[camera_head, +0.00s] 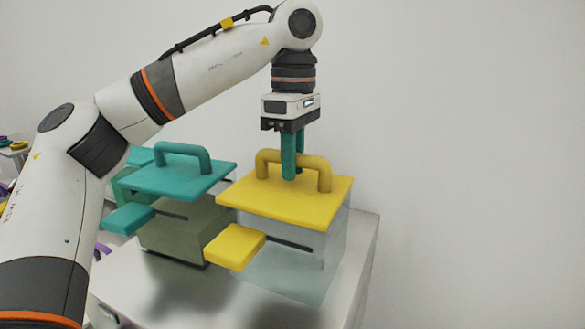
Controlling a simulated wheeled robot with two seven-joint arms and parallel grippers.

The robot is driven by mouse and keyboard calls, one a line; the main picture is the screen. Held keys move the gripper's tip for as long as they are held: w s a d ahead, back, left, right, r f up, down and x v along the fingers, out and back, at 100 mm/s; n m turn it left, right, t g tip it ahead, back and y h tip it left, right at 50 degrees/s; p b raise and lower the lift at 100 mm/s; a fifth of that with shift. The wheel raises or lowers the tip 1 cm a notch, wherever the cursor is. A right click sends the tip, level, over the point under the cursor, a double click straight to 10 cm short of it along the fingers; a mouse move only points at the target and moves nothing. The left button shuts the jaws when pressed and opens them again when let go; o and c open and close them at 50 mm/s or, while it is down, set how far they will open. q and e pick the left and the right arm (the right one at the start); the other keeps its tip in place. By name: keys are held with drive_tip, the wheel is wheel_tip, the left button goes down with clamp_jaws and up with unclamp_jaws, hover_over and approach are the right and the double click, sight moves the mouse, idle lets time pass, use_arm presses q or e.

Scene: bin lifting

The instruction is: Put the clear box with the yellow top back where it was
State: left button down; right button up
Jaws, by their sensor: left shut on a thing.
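The clear box with the yellow top (285,202) is at the right part of the metal cabinet top. It looks upright, with a yellow handle (266,162) on its lid and a yellow block (235,247) sticking out from its front. My left gripper (289,176) comes down from above with its teal fingers shut on the yellow handle. I cannot tell whether the box's clear bottom touches the surface or hangs just above it. My right gripper is out of view.
A box with a teal top (180,180) and teal handle stands close on the left. Another teal part (130,185) shows behind it, partly hidden by my arm. The cabinet top (225,300) is bare in front. A white wall is behind and to the right.

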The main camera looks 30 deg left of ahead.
use_arm(q)
drive_tip(key=shift+a+f, duration=0.1)
drive_tip(key=shift+f, duration=0.6)
drive_tip(key=c, duration=1.3)
unclamp_jaws()
drive_tip(key=shift+s, duration=0.1)
drive_tip(key=r, duration=1.2)
drive_tip(key=shift+w, duration=0.25)
